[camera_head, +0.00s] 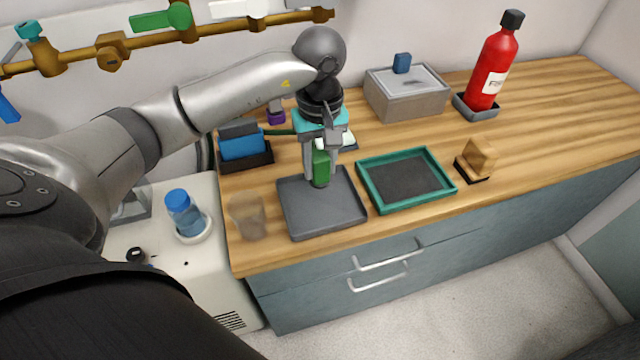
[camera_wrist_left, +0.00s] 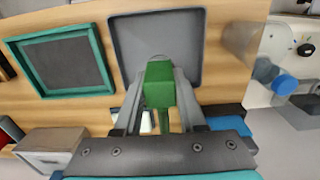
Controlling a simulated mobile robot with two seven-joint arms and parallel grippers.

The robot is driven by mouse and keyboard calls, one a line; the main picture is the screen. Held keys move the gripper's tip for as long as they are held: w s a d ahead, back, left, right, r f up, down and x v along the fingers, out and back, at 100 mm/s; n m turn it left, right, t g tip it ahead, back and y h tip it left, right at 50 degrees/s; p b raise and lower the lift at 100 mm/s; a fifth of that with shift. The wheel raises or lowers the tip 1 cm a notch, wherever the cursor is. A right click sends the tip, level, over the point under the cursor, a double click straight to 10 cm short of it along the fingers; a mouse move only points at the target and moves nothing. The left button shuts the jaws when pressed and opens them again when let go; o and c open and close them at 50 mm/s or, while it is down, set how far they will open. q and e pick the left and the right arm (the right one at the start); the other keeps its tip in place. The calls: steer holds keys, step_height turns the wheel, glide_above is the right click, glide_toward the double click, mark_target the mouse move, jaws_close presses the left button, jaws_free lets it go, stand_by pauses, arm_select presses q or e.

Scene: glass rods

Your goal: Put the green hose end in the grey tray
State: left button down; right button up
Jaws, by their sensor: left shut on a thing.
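The green hose end (camera_head: 320,169) is a green block held upright between the fingers of my left gripper (camera_head: 320,172). In the left wrist view the hose end (camera_wrist_left: 160,84) sits between the two grey fingers of the left gripper (camera_wrist_left: 159,90). The grey tray (camera_head: 322,214) lies on the wooden counter, and the hose end is over its back part. In the left wrist view the tray (camera_wrist_left: 185,48) is just beyond the hose end. I cannot tell whether the hose end touches the tray floor. The right gripper is not in view.
A green-rimmed tray (camera_head: 447,184) lies right of the grey tray. A clear cup (camera_head: 248,215) stands at its left. A blue sponge-like block in a dark holder (camera_head: 243,148) is behind left. A grey box (camera_head: 405,98) and red extinguisher (camera_head: 493,70) stand further back.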

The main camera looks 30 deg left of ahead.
mark_target(320, 183)
arm_select(q)
steer(key=shift+f, duration=0.6)
steer(key=shift+f+b, duration=0.4)
steer(key=shift+f, duration=1.6)
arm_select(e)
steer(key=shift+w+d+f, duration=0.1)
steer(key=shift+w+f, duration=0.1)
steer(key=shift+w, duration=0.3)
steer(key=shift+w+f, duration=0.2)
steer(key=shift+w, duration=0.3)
arm_select(q)
steer(key=shift+f, duration=0.1)
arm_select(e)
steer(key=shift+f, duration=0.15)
arm_select(q)
steer(key=c, duration=0.9)
jaws_free()
steer(key=shift+f, duration=0.1)
steer(key=shift+c, duration=0.2)
steer(key=o, duration=0.5)
steer(key=shift+c, duration=0.2)
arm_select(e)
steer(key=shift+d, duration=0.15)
